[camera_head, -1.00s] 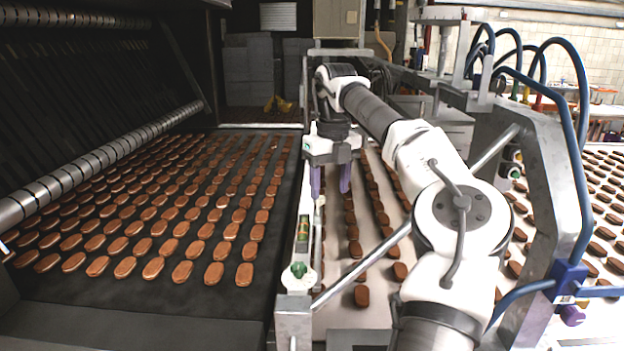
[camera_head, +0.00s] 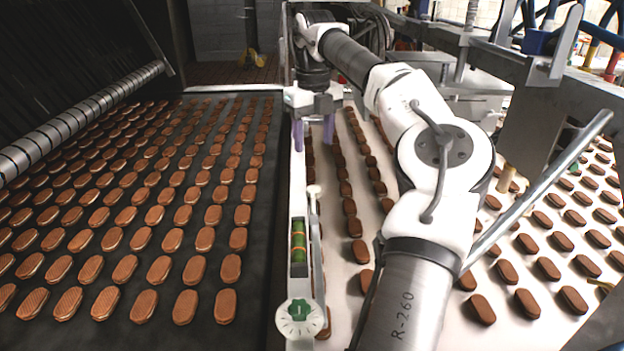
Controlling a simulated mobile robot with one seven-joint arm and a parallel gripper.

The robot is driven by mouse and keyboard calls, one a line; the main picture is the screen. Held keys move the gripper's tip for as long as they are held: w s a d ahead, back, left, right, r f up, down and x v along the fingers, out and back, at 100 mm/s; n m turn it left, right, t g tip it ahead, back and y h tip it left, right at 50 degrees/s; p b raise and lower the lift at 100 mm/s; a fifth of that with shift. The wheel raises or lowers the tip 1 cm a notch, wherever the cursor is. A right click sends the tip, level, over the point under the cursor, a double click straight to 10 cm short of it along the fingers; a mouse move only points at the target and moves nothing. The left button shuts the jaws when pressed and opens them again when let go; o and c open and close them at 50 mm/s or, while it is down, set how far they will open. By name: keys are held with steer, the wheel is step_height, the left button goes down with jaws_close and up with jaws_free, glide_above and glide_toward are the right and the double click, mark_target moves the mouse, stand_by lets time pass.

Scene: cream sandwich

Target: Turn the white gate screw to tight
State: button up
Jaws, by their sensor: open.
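A round white dial with a green star-shaped knob (camera_head: 300,317) sits at the near end of the narrow metal rail between the two belts. A small white-capped pin (camera_head: 314,190) stands farther up the same rail. I cannot tell for sure which is the gate screw, and its tightness does not show clearly. My gripper (camera_head: 313,134) points down above the far part of the rail, its two purple fingers apart and empty. It is well beyond the dial and touches neither white part.
A green spirit level (camera_head: 298,241) lies on the rail behind the dial. Rows of brown biscuits cover the dark belt (camera_head: 255,331) at left and the pale belt (camera_head: 430,318) at right. A slanted metal bar (camera_head: 545,180) crosses the right side.

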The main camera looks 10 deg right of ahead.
mark_target(314, 189)
step_height(314, 189, down, 12)
steer(key=shift+f+p, duration=0.1)
steer(key=shift+p, duration=0.95)
steer(key=c, duration=1)
